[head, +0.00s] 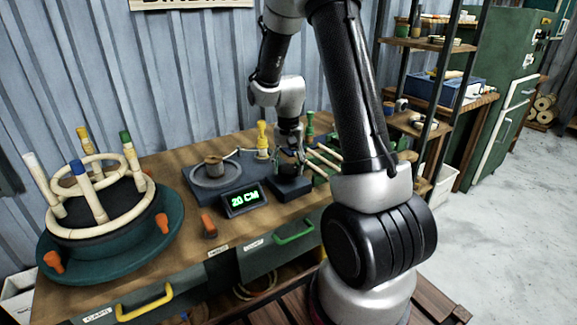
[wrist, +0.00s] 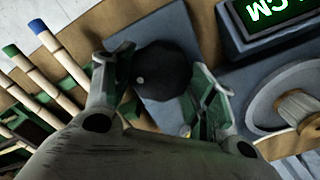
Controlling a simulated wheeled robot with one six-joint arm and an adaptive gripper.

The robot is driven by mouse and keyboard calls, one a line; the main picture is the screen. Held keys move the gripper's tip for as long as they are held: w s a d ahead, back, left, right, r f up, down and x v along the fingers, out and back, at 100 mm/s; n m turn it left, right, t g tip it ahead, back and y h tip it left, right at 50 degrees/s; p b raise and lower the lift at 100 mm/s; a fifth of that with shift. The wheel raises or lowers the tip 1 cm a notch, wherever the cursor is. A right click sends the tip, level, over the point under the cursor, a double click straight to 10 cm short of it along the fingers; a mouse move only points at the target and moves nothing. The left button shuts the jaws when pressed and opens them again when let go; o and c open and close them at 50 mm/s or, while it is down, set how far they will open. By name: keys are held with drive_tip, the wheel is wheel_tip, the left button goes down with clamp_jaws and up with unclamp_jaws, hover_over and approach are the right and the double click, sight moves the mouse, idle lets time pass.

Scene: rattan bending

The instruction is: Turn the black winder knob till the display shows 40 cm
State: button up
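The black winder knob (wrist: 162,70) shows in the wrist view as a dark, round, faceted top with a small pale dot, on a blue-grey base. My gripper (wrist: 160,82) has one finger on each side of the knob. Whether the fingers touch its sides cannot be told. In the head view my gripper (head: 290,163) points down over the winder base (head: 290,188) and hides the knob. The display (head: 242,199) reads 20 CM in green, left of my gripper. In the wrist view the display (wrist: 268,22) is cut off at the top right.
A grey round plate with a spool (head: 214,168) sits left of my gripper, with a yellow-topped peg (head: 262,138) beside it. Rattan sticks (head: 324,158) lie close on the right. A rattan ring frame on a green turntable (head: 120,243) fills the bench's left end.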

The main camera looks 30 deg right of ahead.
sight(289, 169)
drive_tip(key=o, duration=0.4)
drive_tip(key=shift+o, duration=0.2)
wheel_tip(289, 169, up, 12)
idle(0.7)
drive_tip(key=s+a+r+n+t, duration=0.2)
drive_tip(key=s+r+n, duration=0.2)
drive_tip(key=s, duration=0.8)
drive_tip(key=s+a+r+n+t, duration=0.2)
drive_tip(key=s+r, duration=0.4)
drive_tip(key=s, duration=0.6)
drive_tip(key=shift+s+a+r+n, duration=0.15)
drive_tip(key=shift+a+r+n, duration=0.15)
drive_tip(key=shift+a+n, duration=0.6)
